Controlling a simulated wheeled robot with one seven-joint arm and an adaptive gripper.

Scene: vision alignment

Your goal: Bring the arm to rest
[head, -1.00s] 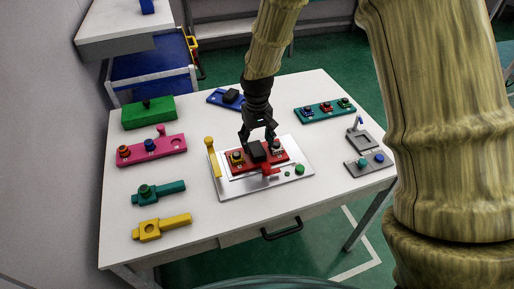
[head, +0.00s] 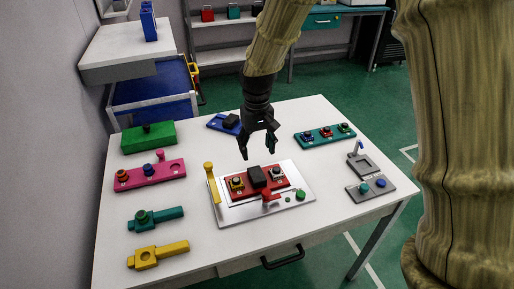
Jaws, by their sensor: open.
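My gripper (head: 257,147) is open and empty in the head view. It hangs pointing down above the back part of the red block (head: 238,194), apart from it. The red block lies on a silver plate (head: 291,211) in the middle of the white table. A black piece (head: 257,177) sits in the middle of the red block, between a yellow-rimmed part and another dark part. My arm comes down from the top of the picture, and its large tan link fills the right side.
The white table (head: 120,246) holds a green box (head: 148,138), a pink bar (head: 150,175), a teal piece (head: 155,218), a yellow piece (head: 157,254), a teal bar (head: 324,135) and grey plates (head: 369,188). A yellow post (head: 212,185) rises at the plate's left. Shelves (head: 226,28) stand behind.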

